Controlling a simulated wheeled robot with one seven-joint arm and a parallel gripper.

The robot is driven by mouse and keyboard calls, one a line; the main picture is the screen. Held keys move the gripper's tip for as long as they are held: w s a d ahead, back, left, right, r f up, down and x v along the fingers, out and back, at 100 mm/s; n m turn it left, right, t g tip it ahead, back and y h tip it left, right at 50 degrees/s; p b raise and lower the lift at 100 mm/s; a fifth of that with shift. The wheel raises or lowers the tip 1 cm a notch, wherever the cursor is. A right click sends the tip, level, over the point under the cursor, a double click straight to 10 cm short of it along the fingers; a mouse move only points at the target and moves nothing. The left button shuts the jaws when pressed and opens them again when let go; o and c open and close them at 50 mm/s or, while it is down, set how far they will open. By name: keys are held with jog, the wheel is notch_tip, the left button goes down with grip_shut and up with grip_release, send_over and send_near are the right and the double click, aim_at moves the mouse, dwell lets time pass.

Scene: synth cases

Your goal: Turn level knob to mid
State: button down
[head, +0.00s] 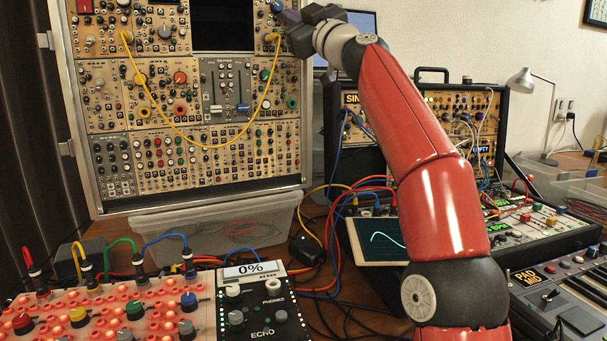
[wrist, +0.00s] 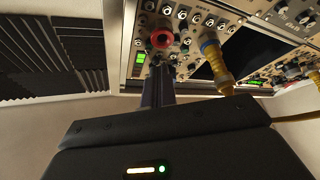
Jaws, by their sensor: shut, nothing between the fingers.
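My gripper (head: 290,18) is raised at the upper right corner of the tall modular rack (head: 88,178), close to its panel. In the wrist view its dark fingers (wrist: 158,75) are together and point at a panel. A round red-rimmed knob (wrist: 161,40) is just beyond the fingertips; I cannot tell whether they touch it. Its label and pointer are too small to read, so I cannot tell whether it is the level knob. In the head view my gripper and arm hide part of that corner.
A yellow cable (head: 178,128) hangs across the rack, and a yellow plug (wrist: 216,62) is right of the fingers in the wrist view. The echo box (head: 262,315) shows 0%. A second synth case (head: 450,105), a desk lamp (head: 521,80) and several cables crowd the table.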

jog(key=shift+s+a+f+b, duration=0.25)
jog(key=shift+a+b, duration=0.2)
jog(key=shift+b, duration=0.15)
jog(key=shift+f, duration=0.1)
jog(key=shift+d+f+b, duration=0.2)
jog(key=shift+f+b, duration=0.15)
jog(key=shift+b, duration=0.1)
jog(key=shift+s+d+b, duration=0.4)
jog(key=shift+s+b, duration=0.3)
jog(key=shift+s, duration=0.2)
jog(key=shift+s+d+b, duration=0.4)
jog(key=shift+s+b, duration=0.3)
jog(key=shift+s, duration=0.15)
jog(key=shift+s+d+b, duration=0.4)
jog(key=shift+s+b, duration=0.3)
jog(key=shift+s, duration=0.2)
